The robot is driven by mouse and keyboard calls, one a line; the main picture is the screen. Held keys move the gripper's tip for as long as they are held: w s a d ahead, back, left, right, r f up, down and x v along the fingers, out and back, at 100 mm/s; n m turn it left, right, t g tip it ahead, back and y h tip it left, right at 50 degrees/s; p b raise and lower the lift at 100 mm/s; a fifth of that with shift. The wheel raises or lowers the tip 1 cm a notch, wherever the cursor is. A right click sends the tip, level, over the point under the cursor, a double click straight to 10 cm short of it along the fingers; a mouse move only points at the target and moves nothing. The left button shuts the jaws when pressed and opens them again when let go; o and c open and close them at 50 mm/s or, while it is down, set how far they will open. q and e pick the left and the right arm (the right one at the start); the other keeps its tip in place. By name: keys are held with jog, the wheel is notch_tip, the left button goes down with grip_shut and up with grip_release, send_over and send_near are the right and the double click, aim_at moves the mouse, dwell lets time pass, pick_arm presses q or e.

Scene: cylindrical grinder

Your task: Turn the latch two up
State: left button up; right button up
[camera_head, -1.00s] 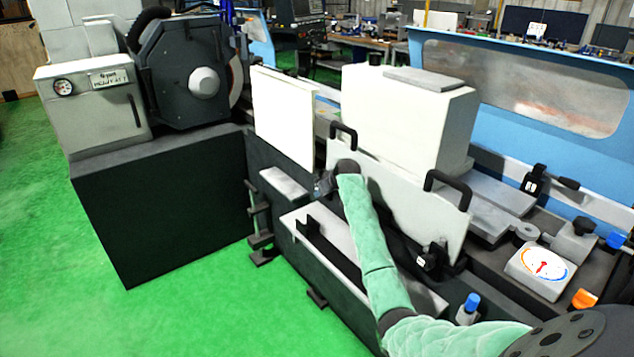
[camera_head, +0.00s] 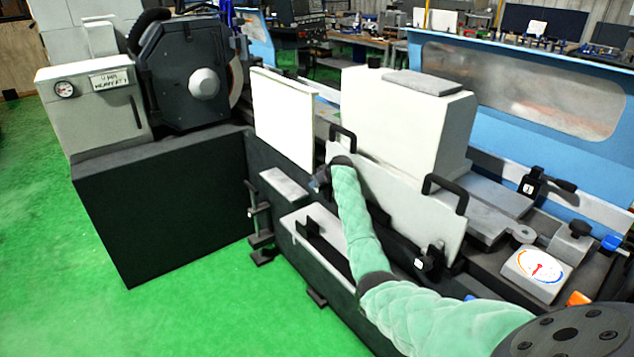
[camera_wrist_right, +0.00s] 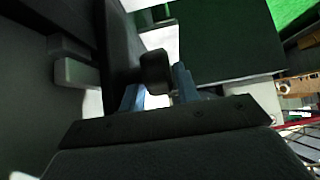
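A light grey panel (camera_head: 395,195) with two black loop handles stands on the machine's front. A black latch (camera_head: 425,261) with a small white tag sits at its lower right; the tag's number is too small to read. My right arm reaches the panel's left end, where my right gripper (camera_head: 321,177) is small and partly hidden by its wrist. In the right wrist view, the blue-grey fingers of this gripper (camera_wrist_right: 158,88) stand on either side of a black knob (camera_wrist_right: 155,68), seemingly part of a latch. I cannot tell whether they press on it. My left gripper is not in view.
A white upright plate (camera_head: 284,118) stands left of the panel, and a white housing (camera_head: 408,120) rises behind it. A dial gauge (camera_head: 537,270) and a blue guard (camera_head: 450,60) are at the right. Green floor (camera_head: 190,290) is clear at front left.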

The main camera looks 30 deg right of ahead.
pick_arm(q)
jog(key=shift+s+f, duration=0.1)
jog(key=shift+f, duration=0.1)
pick_arm(e)
jog(key=shift+w+f, duration=0.2)
jog(key=shift+w, duration=0.05)
jog(key=shift+c, duration=0.2)
grip_shut()
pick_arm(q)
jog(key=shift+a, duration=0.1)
